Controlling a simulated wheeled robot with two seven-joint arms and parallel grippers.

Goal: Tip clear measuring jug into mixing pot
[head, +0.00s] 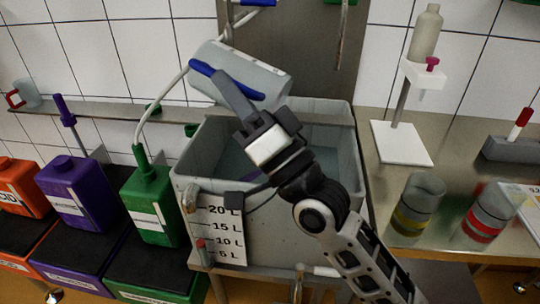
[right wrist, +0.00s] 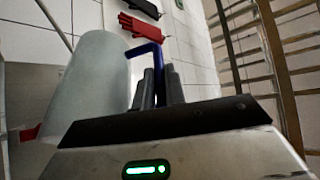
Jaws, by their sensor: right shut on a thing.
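A clear, greyish measuring jug (head: 256,72) with a blue handle (head: 202,68) lies tilted well over, near its side, above the back part of the mixing pot. The pot (head: 187,178) is a grey square tub with a litre scale on its front. My right gripper (head: 230,90) is shut on the jug's handle. In the right wrist view the jug (right wrist: 92,85) is left of the fingers (right wrist: 152,85), and the blue handle (right wrist: 146,50) runs between them. I cannot see any liquid pouring. My left gripper is not in view.
Orange (head: 22,187), purple (head: 80,192) and green (head: 152,205) canisters stand left of the pot. Yellow-banded (head: 418,198) and red-banded (head: 487,208) cups stand on the right bench. A bottle (head: 426,32) sits on a white stand behind them. A metal panel (head: 305,45) rises behind the pot.

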